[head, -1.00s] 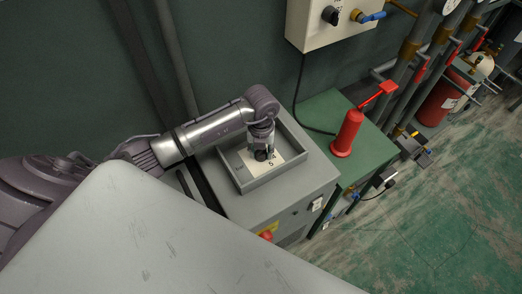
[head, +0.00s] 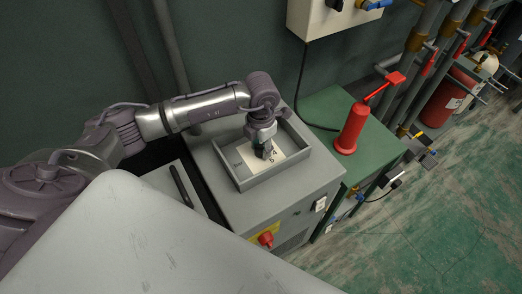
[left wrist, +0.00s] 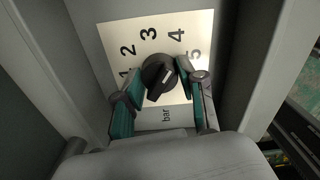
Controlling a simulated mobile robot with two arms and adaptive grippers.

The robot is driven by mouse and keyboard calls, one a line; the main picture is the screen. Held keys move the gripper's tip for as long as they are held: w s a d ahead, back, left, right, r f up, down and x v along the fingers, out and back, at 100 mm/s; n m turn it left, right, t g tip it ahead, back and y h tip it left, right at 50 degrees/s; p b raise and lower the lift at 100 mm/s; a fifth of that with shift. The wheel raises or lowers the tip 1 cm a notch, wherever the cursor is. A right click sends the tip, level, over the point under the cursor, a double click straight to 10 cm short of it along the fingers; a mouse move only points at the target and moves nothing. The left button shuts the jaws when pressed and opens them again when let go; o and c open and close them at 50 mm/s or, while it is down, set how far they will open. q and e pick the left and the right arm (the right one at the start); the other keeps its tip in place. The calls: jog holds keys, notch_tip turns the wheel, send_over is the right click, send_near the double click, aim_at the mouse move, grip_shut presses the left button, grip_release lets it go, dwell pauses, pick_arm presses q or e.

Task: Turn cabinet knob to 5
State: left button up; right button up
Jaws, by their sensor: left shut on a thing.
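The cabinet knob (left wrist: 158,75) is black and round with a raised grip bar, on a white dial plate (left wrist: 183,22) printed 1 to 5 and "bar". In the left wrist view the bar lies tilted, its upper end leaning right towards the 4 and 5 side; I cannot tell which end is the pointer. My left gripper (left wrist: 162,80) has its teal-padded fingers on both sides of the knob, shut on it. In the head view my left gripper (head: 264,151) points down over the plate and mostly hides the knob. My right gripper is not in view.
The dial sits inside a raised grey frame (head: 296,131) on the grey cabinet (head: 232,205); its walls are close around the gripper. A red emergency button (head: 265,239) is on the cabinet front. A red pump-like tool (head: 350,130) stands on the green table (head: 322,104) at right.

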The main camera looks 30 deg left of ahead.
aim_at(261, 145)
pick_arm(q)
jog(key=m+b, duration=0.3)
jog(key=shift+w+f+m, duration=0.1)
jog(key=shift+f+m, duration=0.1)
jog(key=shift+m, duration=0.1)
jog(key=shift+r+m+b, duration=0.2)
jog(key=shift+m+b, duration=1.1)
jog(key=shift+m, duration=0.4)
jog(key=o, duration=1.1)
jog(key=shift+o, duration=0.2)
notch_tip(261, 145, up, 12)
